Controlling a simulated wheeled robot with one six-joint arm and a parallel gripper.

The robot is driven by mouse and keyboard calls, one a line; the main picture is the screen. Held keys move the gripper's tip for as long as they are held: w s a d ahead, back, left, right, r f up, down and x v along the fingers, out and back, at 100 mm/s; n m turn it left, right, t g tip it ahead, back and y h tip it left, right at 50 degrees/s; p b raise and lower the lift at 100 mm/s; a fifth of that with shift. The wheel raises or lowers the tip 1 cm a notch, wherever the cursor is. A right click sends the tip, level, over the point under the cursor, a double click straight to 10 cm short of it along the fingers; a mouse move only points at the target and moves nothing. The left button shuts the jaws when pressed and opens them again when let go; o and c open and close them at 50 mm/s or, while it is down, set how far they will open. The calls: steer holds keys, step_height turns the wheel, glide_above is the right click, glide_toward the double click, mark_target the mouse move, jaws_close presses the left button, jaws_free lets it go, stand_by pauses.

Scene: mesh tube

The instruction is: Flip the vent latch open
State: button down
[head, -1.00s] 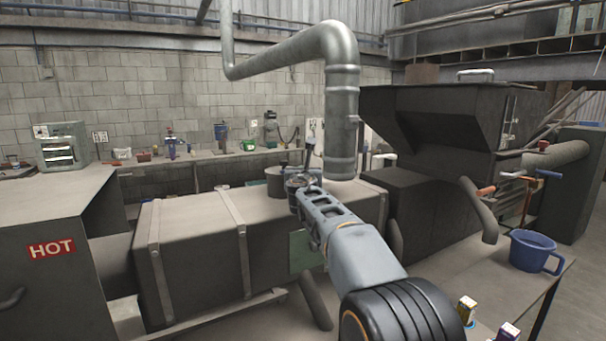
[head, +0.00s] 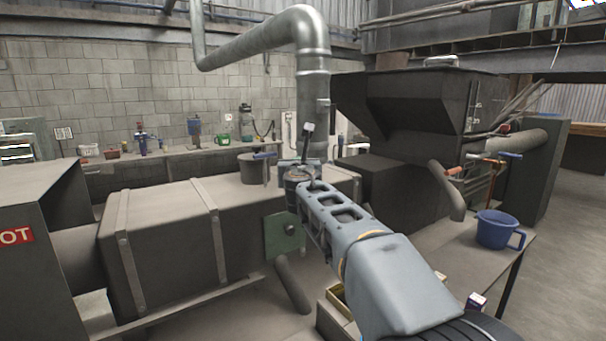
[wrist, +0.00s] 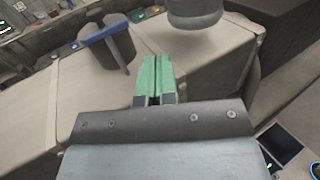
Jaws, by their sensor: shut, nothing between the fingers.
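My gripper (head: 296,172) is above the housing's right end, right of the handle. Its green fingers (wrist: 153,78) are pressed together with nothing between them. They appear apart from the handle.
A thick metal pipe (head: 313,100) comes down right behind my gripper. A dark hopper (head: 420,110) stands at the right. A green plate with a knob (head: 281,235) is on the housing's front. A blue bucket (head: 497,229) stands on the right table.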

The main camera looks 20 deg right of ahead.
steer(key=shift+s+d, duration=0.15)
steer(key=shift+s, duration=0.6)
steer(key=shift+s+d, duration=0.15)
steer(key=shift+s, duration=0.6)
steer(key=s+d+f+m+g, duration=0.1)
steer(key=s+f+m+g, duration=0.2)
steer(key=f+m, duration=0.4)
steer(key=s+d+f+m+g+h, duration=0.1)
steer(key=s+f+m+g, duration=0.3)
steer(key=m, duration=0.4)
steer(key=s+d+f+m+g, duration=0.1)
steer(key=s+f+m+g, duration=0.15)
steer(key=f+m, duration=0.5)
steer(key=s+a+f+m+g+y+p, duration=0.2)
steer(key=s+a+f+m, duration=0.2)
steer(key=s, duration=0.4)
steer(key=s+a+f+m+g+y+p, duration=0.1)
steer(key=s+a+f+m+g+y, duration=0.1)
steer(key=s+a+f+m, duration=0.3)
steer(key=s+a+m+y, duration=0.1)
steer(key=s, duration=0.3)
steer(key=shift+f+y+p, duration=0.15)
steer(key=shift+y+p, duration=0.15)
steer(key=shift+p, duration=0.05)
steer(key=c, duration=1.8)
jaws_free()
steer(key=shift+m, duration=0.25)
